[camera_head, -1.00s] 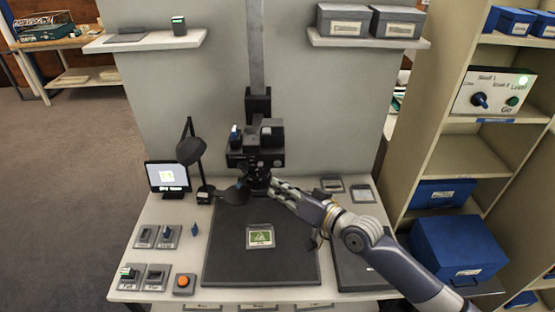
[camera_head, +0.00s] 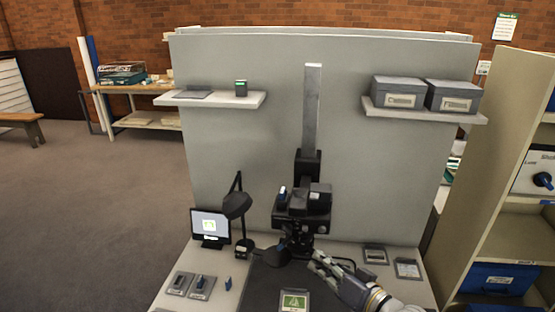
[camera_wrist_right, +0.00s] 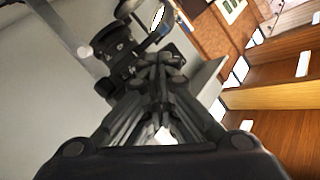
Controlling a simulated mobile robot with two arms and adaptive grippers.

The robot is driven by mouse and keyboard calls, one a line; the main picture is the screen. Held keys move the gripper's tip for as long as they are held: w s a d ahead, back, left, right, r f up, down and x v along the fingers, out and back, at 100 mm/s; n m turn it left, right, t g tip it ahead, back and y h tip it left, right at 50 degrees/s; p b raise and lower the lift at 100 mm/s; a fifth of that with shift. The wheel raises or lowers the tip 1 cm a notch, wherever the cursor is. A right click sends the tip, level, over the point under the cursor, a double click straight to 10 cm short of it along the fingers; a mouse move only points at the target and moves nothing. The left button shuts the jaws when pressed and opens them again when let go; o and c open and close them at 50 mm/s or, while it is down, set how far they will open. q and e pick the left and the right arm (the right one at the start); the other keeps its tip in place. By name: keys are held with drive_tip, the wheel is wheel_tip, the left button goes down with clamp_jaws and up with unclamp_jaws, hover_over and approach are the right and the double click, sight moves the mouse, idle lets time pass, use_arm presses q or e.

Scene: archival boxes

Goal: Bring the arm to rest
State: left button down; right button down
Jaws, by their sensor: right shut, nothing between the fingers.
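My right gripper (camera_head: 322,264) is in the head view at the lower middle, just right of the base of the black copy-stand camera (camera_head: 302,210). It is shut and holds nothing. In the right wrist view the closed fingers (camera_wrist_right: 160,65) meet in the middle, with the dark camera (camera_wrist_right: 118,60) beyond them. My right arm comes in from the bottom right, over the desk. A green card (camera_head: 294,301) lies on the dark mat below the gripper. My left gripper is not in view.
A desk lamp (camera_head: 238,205) and a small monitor (camera_head: 210,225) stand left of the camera. Switches (camera_head: 190,284) sit on the desk at left. Grey boxes (camera_head: 398,92) rest on the right wall shelf. A tall shelf unit (camera_head: 480,180) stands at right.

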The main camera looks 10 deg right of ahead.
drive_tip(key=s+a+f+n+g+h, duration=0.1)
drive_tip(key=s+a+f+n+g, duration=0.1)
drive_tip(key=s+f, duration=0.35)
drive_tip(key=s+a+f+n+g+h, duration=0.1)
drive_tip(key=s+a+f+g, duration=0.1)
drive_tip(key=s+f+g, duration=0.3)
drive_tip(key=s+d+f+g+h, duration=0.2)
drive_tip(key=s+d+h, duration=0.15)
drive_tip(key=s, duration=0.65)
drive_tip(key=s+d+f+g+h, duration=0.15)
drive_tip(key=s+d, duration=0.25)
drive_tip(key=s, duration=0.5)
wheel_tip(320, 180, down, 29)
drive_tip(key=s+g+b, duration=0.1)
drive_tip(key=s, duration=0.1)
drive_tip(key=s+d+f+g+h+b, duration=0.1)
drive_tip(key=s+d+f, duration=0.2)
drive_tip(key=s+f, duration=1.2)
drive_tip(key=shift+s+d+f+n, duration=0.2)
drive_tip(key=shift+s+n, duration=0.2)
drive_tip(key=shift+s, duration=0.45)
